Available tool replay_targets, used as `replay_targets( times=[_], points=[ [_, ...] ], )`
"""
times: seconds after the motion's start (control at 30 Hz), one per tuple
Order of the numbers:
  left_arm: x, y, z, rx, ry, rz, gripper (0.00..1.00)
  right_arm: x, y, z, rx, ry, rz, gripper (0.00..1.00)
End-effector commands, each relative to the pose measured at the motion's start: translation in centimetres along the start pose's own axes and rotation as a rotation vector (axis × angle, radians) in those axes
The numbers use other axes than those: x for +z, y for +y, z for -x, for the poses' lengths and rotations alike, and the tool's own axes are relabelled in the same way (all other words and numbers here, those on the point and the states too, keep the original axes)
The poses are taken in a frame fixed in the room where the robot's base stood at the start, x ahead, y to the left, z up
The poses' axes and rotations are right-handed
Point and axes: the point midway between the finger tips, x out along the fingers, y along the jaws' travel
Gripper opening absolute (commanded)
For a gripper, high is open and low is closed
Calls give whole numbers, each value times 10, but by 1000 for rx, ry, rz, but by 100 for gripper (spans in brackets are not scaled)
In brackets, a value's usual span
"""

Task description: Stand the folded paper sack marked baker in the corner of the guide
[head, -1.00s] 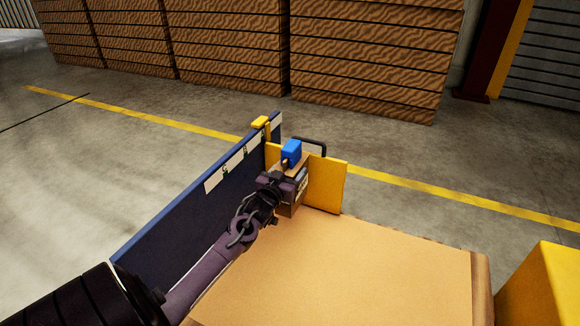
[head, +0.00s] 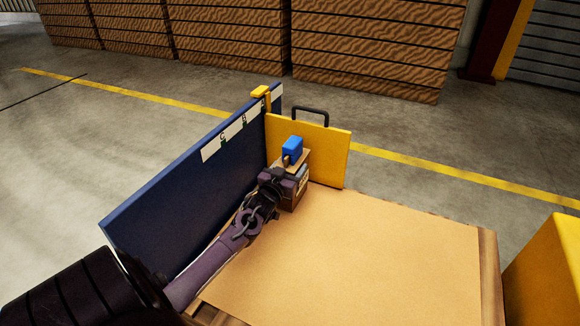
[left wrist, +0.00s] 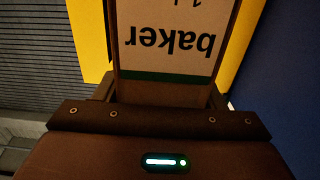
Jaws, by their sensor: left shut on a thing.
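The brown paper sack (head: 298,189) stands upright by the inner corner of the guide. A blue piece (head: 292,147) shows at its top. In the left wrist view its pale label (left wrist: 170,45) reads "baker", upside down. My left gripper (head: 287,180) is shut on the sack and hides part of it. The guide has a long blue wall (head: 190,195) on the left and a yellow plate (head: 329,152) at the back. The sack is close to both, but I cannot tell whether it touches them or the board. My right gripper is not in view.
The tan board (head: 370,250) is clear to the right and in front of the sack. A black handle (head: 311,110) rises behind the yellow plate. A yellow block (head: 549,275) is at the right edge. Stacked wooden crates (head: 365,50) stand far behind.

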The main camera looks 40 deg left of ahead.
Motion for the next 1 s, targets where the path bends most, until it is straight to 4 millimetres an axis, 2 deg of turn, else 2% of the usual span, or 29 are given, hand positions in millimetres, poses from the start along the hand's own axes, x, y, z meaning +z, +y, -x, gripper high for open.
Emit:
replay_targets(
  times=[0.03,0.2,0.23,0.37,0.7,0.87,1.0],
  points=[
    [-6,0,-1,0,12,0,0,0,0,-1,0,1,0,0],
    [-3,-1,-1,0,11,0,0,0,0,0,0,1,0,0],
    [2,0,0,0,0,0,67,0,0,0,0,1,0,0],
    [2,0,0,0,-1,0,84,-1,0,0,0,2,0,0],
    [-2,0,0,0,0,-1,85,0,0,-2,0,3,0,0],
    [-4,0,22,1,-4,1,85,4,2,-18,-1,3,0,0],
    [-5,0,52,0,-6,1,85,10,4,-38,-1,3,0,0]
  ],
)
